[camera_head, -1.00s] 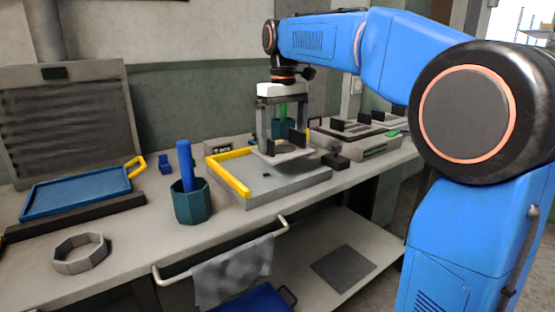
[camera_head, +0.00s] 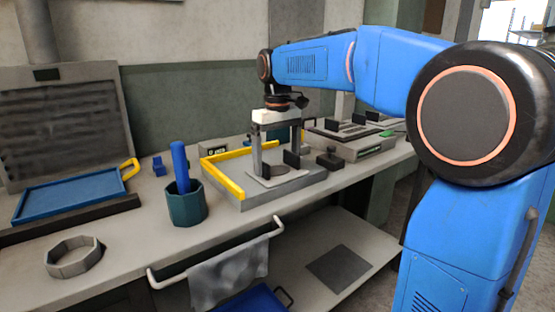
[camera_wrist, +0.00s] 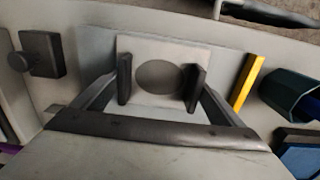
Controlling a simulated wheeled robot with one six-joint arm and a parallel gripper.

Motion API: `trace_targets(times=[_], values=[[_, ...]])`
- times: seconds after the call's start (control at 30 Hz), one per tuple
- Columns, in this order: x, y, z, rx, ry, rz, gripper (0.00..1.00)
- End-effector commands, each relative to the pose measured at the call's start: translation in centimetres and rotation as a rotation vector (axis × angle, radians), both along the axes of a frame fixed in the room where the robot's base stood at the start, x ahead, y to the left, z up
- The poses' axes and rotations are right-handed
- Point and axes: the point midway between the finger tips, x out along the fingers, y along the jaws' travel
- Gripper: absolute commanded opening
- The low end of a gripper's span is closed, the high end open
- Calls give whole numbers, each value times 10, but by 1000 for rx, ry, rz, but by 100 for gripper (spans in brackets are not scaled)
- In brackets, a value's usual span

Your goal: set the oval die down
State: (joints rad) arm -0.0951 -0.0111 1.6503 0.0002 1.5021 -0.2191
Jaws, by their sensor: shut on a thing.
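The oval die (camera_head: 280,171) is a pale square plate with a dark oval on its top. It also shows in the wrist view (camera_wrist: 158,77). My gripper (camera_head: 275,161) points down, with its two dark finger pads shut on opposite sides of the die; the pads also show in the wrist view (camera_wrist: 160,83). The die is level at or just above the grey platform (camera_head: 252,199); I cannot tell whether it touches. A yellow L-shaped stop (camera_head: 222,178) edges the platform's left and back sides, a gap away from the die.
A dark block with a knob (camera_head: 329,160) stands close right of the die. A teal pot (camera_head: 187,205) with a blue stick (camera_head: 180,165) stands to the left. A grey octagonal ring (camera_head: 73,265) and a blue tray (camera_head: 70,192) are farther left. Flat devices (camera_head: 350,145) stand right.

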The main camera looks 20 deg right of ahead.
Motion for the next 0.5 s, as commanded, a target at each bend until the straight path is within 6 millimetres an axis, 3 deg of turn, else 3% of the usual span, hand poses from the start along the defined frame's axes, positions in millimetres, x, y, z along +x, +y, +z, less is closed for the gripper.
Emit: trace_targets(times=[0.33,0.5], values=[[0,0,1,0,0,0,100],[1,0,16,0,-1,0,100]])
